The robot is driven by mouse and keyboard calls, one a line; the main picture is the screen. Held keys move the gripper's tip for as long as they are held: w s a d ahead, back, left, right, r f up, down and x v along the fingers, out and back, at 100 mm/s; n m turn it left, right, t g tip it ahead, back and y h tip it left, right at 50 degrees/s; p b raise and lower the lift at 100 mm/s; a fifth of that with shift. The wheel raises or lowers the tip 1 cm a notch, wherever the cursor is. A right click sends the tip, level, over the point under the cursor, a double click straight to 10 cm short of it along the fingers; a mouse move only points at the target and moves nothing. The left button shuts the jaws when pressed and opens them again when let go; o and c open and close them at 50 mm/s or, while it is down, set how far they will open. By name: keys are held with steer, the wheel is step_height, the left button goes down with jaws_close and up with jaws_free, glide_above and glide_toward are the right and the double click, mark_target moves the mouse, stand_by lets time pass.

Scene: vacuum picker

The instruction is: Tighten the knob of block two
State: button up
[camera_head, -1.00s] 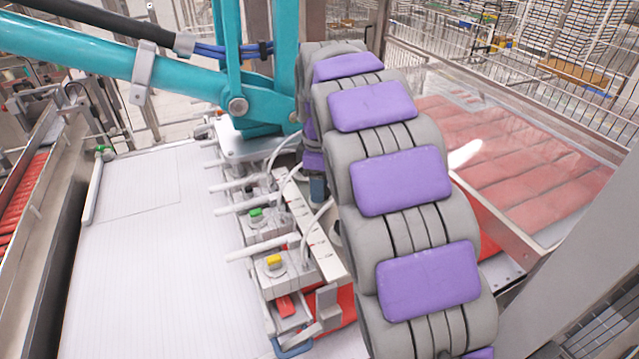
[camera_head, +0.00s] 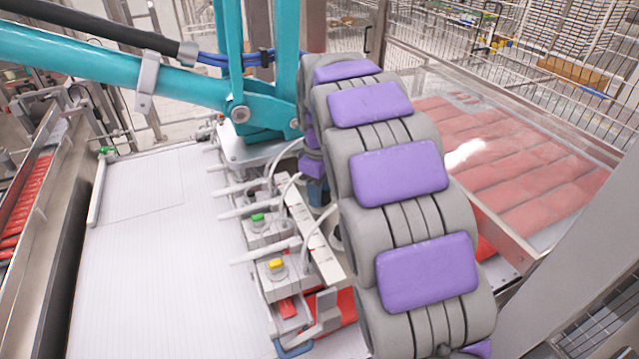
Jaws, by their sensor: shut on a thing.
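A row of grey-white blocks stands between the white belt and my arm. One block has a green knob (camera_head: 257,219) on top. The nearer block has a yellow knob (camera_head: 277,264). Another block farther back shows a dark knob (camera_head: 251,196). I cannot tell from the picture which is block two. My grey arm with purple pads curves down behind the blocks' right side. Its end, with my gripper (camera_head: 319,193), is low beside the row, mostly hidden by my own arm. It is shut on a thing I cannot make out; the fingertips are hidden.
A teal machine arm (camera_head: 110,55) with blue hoses reaches over the far end of the blocks. White tubes (camera_head: 322,222) run close to my gripper. The white belt (camera_head: 150,270) at the left is bare. A clear cover over red packs (camera_head: 530,170) lies at the right.

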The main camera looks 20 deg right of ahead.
steer(key=m+p, duration=0.3)
steer(key=m, duration=0.1)
steer(key=shift+d+r+m, duration=0.1)
steer(key=shift+r+m, duration=0.05)
steer(key=shift+m, duration=0.15)
steer(key=m+p, duration=0.3)
steer(key=m, duration=0.2)
steer(key=shift+w+d, duration=0.1)
steer(key=shift+d, duration=0.05)
steer(key=m+p, duration=0.2)
steer(key=m, duration=0.3)
steer(key=shift+d+m, duration=0.1)
steer(key=shift+m, duration=0.3)
steer(key=m+p, duration=0.2)
steer(key=m, duration=0.2)
steer(key=shift+m, duration=0.4)
steer(key=o, duration=1)
steer(key=shift+o, duration=0.3)
step_height(320, 180, up, 17)
steer(key=shift+p, duration=0.35)
